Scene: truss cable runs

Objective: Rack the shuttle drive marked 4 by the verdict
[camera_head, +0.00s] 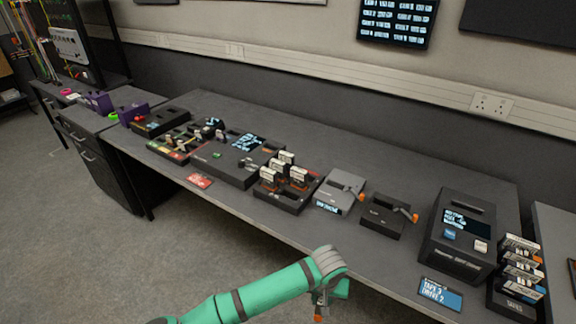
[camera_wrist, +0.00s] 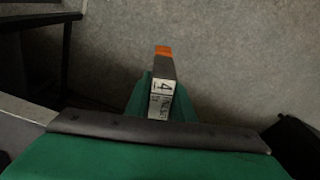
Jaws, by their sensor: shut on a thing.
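My gripper (camera_head: 331,291) is in front of the desk's front edge, over the floor, shut on the shuttle drive. In the wrist view the drive (camera_wrist: 161,82) stands between the green fingers (camera_wrist: 160,100). It has an orange end, a dark body and a white label reading 4. In the head view only its orange end (camera_head: 319,317) shows clearly. A dark tester-like box with a lit screen (camera_head: 240,156) sits mid-desk; its text is too small to read. Left of it is a rack with red, yellow and green front parts (camera_head: 178,150).
A dark holder (camera_head: 281,201) with several white-and-orange drives, a grey unit (camera_head: 340,191) and a black unit with an orange lever (camera_head: 386,216) stand on the desk. A large screened box (camera_head: 462,235), blue card (camera_head: 440,294) and cartridge stack (camera_head: 521,270) are right. The back strip is clear.

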